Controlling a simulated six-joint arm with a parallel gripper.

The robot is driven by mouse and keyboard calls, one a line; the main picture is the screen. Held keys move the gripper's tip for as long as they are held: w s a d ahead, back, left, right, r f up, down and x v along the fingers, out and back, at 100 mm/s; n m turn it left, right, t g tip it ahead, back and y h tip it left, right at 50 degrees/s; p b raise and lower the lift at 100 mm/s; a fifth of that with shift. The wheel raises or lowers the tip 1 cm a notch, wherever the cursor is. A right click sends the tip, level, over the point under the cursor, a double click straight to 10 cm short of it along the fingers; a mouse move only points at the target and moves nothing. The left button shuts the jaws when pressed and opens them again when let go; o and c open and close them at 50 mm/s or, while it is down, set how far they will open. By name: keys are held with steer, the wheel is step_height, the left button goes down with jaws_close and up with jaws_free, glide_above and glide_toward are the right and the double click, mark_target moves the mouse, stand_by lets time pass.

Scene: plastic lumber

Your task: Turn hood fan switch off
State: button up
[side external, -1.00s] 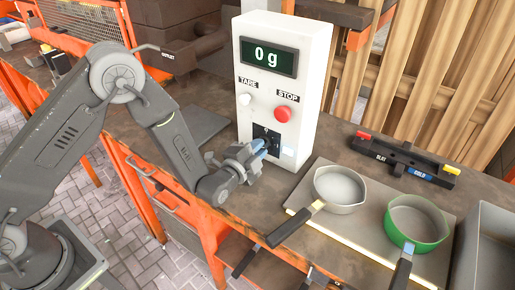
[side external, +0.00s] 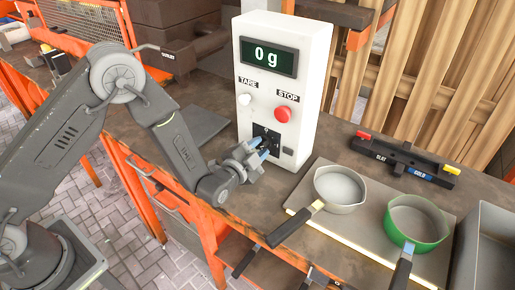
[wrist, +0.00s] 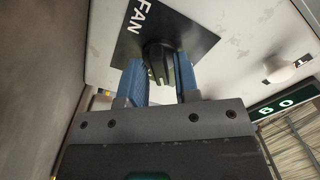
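The fan switch is a black knob (wrist: 160,56) on a dark plate lettered FAN (wrist: 198,42). In the side view the plate (side external: 266,133) is low on the front of the white control box (side external: 306,100). My gripper (wrist: 160,72) is at the knob, with its blue fingers spread on either side of it. In the side view my gripper (side external: 264,148) shows its two blue fingers apart in front of the plate. It looks open; any light contact with the knob is hard to tell. The small panel (side external: 288,151) right of the plate is dark.
The box has a white TARE button (side external: 245,99), a red STOP button (side external: 283,114) and a display (side external: 268,57) reading 0 g. To the right are a grey pan (side external: 340,187), a green pan (side external: 417,225) and a black bar (side external: 405,160) with coloured blocks.

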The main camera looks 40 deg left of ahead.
steer(key=shift+o, duration=0.9)
steer(key=s, duration=1.3)
steer(key=shift+s, duration=0.4)
steer(key=shift+d+r, duration=0.25)
steer(key=w, duration=1.3)
steer(key=shift+w+f, duration=0.1)
steer(key=shift+w, duration=0.3)
steer(key=shift+c, duration=0.3)
jaws_close()
